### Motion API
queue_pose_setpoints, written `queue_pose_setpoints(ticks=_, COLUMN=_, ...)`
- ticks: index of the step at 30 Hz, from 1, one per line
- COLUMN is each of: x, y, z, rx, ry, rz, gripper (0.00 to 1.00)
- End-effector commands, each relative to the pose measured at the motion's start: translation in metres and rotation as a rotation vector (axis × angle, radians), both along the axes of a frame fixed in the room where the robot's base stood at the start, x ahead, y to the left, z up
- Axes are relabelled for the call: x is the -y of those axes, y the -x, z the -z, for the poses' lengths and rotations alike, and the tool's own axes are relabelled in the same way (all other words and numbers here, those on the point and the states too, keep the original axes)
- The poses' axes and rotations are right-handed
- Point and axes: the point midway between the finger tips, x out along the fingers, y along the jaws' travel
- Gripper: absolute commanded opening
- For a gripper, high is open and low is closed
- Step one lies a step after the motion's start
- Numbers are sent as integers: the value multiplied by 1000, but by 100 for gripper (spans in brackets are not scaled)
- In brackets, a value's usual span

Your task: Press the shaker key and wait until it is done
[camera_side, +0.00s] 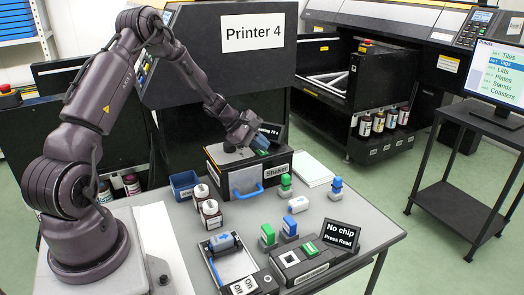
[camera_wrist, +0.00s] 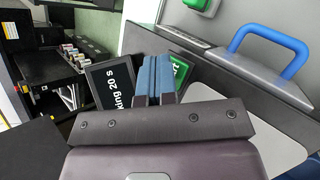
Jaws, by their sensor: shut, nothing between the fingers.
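The shaker (camera_side: 222,178) is a black box with a grey top and a blue handle (camera_side: 247,193) at its front, near the back of the table. In the wrist view the blue handle (camera_wrist: 270,45) is at upper right. A green key (camera_wrist: 181,70) shows just right of my gripper (camera_wrist: 158,72), partly hidden by its blue fingers. My gripper (camera_side: 262,146) is shut and empty, pointing down at the shaker's right end. Whether the fingertips touch the key is hidden. A small black display (camera_wrist: 108,84) beside it reads "...king 20 s", its start covered.
Brown-glass bottles with white caps (camera_side: 209,212) and a blue bin (camera_side: 184,184) stand left of the shaker. Green and blue stamp-like pieces (camera_side: 285,187) stand to the right. A "No chip / Press Read" sign (camera_side: 340,234) and an On/Off switch box (camera_side: 245,286) are in front.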

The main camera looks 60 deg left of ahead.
Motion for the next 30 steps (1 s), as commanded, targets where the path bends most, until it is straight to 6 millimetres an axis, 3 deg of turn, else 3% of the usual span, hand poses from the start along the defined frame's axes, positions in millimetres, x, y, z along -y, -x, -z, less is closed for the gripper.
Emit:
queue_pose_setpoints(ticks=9, x=0, y=0, z=-15, rx=0, ry=0, rz=0, gripper=0)
queue_pose_setpoints(ticks=20, x=0, y=0, z=-18, rx=0, ry=-1, rz=1, gripper=0)
queue_pose_setpoints(ticks=30, x=0, y=0, z=-50, rx=2, ry=-4, rz=2, gripper=0)
